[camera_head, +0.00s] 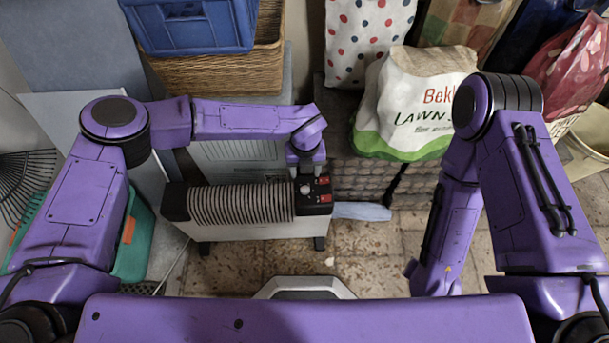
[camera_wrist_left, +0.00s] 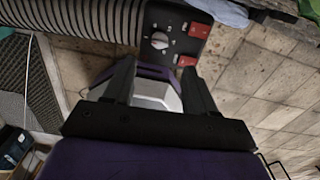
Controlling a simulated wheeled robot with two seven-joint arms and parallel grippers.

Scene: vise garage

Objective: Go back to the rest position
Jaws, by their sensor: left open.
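My left gripper (camera_head: 306,172) points down above the control-panel end of a convector heater. In the left wrist view its two dark fingers (camera_wrist_left: 157,84) stand apart with nothing held between them. The heater (camera_head: 242,204) has a ribbed dark top and a pale body, and stands on the floor. Its black panel (camera_wrist_left: 172,38) carries a round knob and two red switches, just beyond the fingers in the wrist view; I cannot tell whether they touch. My right arm (camera_head: 455,225) hangs bent at the right, its forearm pointing down; its gripper does not show.
A white and green lawn bag (camera_head: 412,105) rests on a stack behind the heater. A blue crate (camera_head: 190,22) sits over a wicker basket (camera_head: 222,68) at the back. A teal container (camera_head: 135,238) stands at left. Tiled floor (camera_head: 380,258) between my arms is mostly clear.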

